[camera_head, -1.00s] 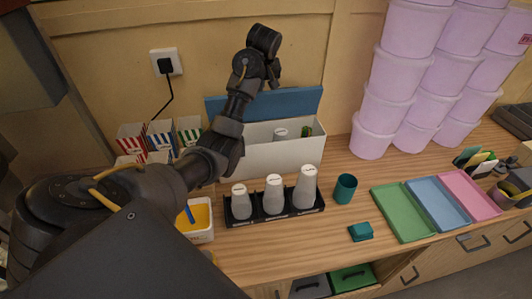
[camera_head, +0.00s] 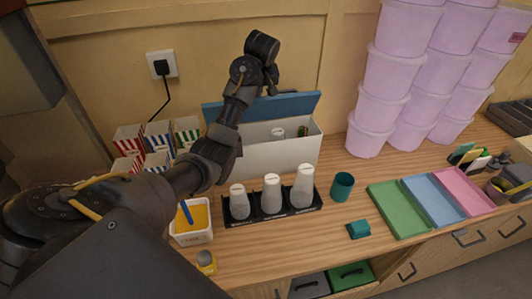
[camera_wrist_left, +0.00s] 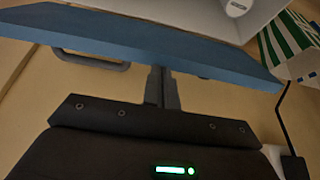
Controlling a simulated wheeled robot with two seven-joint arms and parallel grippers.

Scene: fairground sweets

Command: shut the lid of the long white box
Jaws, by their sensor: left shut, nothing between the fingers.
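The long white box (camera_head: 285,157) stands against the wall at the back of the counter. Its blue lid (camera_head: 300,105) stands raised along the back edge, so the box is open. A pale bottle top and something green show inside. My left gripper (camera_head: 271,88) is at the raised lid, with its arm crossing the box's left end. In the left wrist view the closed fingers (camera_wrist_left: 162,86) are at the blue lid (camera_wrist_left: 140,38), on the side with a dark handle (camera_wrist_left: 90,60); whether they touch it I cannot tell. My right gripper is not in view.
A black rack (camera_head: 272,213) with pale bottles stands in front of the box. Striped cartons (camera_head: 158,137) are at left, a tub with yellow contents (camera_head: 192,222) in front. A teal cup (camera_head: 342,186), coloured trays (camera_head: 432,201) and stacked lilac tubs (camera_head: 385,85) are at right.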

